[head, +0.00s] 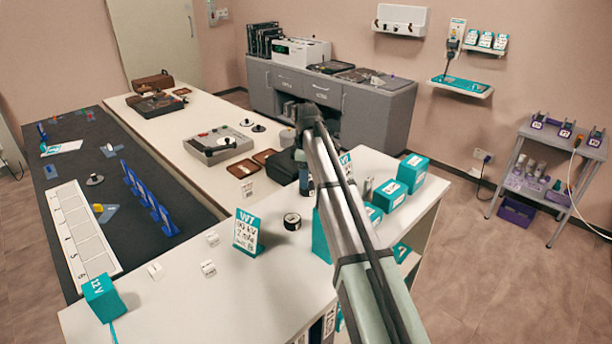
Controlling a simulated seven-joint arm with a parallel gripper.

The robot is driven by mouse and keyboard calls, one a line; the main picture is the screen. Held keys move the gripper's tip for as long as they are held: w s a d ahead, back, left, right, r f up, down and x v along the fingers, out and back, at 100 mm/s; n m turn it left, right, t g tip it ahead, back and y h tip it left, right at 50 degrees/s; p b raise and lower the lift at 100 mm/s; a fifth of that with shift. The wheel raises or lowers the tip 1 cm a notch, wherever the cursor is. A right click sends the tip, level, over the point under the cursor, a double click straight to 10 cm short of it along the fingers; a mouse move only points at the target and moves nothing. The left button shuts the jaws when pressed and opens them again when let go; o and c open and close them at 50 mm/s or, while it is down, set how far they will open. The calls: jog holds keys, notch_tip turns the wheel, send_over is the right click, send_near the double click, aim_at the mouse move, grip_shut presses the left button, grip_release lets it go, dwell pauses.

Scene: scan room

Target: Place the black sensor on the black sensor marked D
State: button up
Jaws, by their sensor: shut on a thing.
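My gripper (304,180) is in the head view at the middle, beyond my arm and over the white counter (190,310). It is shut on a dark thing. My arm hides most of the jaws, so I cannot make out its shape or say that it is the black sensor. A small round black item (292,221) with a pale top lies on the counter, just left of my arm. Other dark discs on stands show further back (260,128) and on the dark bench mat (95,179). I cannot read a D on any of them.
Small white tags (208,268) lie at the front. Brown trays (243,168) and a grey device (217,145) stand behind. The front left counter has bare room.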

jog(key=shift+f, duration=0.1)
jog(key=o, duration=1.1)
notch_tip(320, 180, up, 12)
jog(key=shift+r, duration=0.15)
